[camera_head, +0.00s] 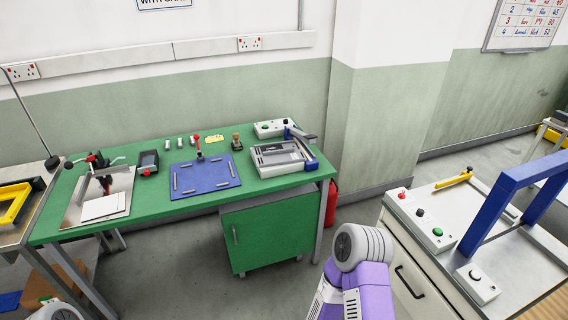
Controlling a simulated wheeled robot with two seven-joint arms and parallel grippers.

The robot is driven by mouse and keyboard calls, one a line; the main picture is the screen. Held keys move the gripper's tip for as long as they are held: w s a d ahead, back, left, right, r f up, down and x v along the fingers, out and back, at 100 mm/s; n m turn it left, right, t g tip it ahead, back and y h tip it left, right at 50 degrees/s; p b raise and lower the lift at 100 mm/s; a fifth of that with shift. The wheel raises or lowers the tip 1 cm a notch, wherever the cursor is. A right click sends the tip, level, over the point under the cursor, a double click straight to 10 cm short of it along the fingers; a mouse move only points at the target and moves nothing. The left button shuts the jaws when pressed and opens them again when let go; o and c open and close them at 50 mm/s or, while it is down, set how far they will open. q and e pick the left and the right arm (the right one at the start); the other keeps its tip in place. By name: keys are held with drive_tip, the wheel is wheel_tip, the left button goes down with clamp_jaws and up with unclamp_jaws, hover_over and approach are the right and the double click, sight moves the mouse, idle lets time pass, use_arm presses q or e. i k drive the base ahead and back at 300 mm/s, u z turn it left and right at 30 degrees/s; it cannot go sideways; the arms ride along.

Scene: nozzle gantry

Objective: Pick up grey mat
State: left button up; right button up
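I cannot pick out a grey mat for certain in the head view. A pale grey flat plate (118,184) lies at the left end of the green table (150,208), under a small red-and-black clamp device (98,165), with white sheets (104,206) on it. Neither of my grippers is in view. Only a purple and white arm link of mine shows at the bottom middle, and a small rounded part at the bottom left corner.
A blue board (205,176) and a grey boxed device (277,158) stand on the green table. A green cabinet (268,236) is underneath. At right, a bench (405,228) carries a blue frame (496,205) and control boxes. Grey floor is open between them.

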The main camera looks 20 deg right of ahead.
sight(292, 151)
drive_tip(key=u, duration=1.05)
drive_tip(key=i, duration=1.45)
drive_tip(key=z, duration=0.2)
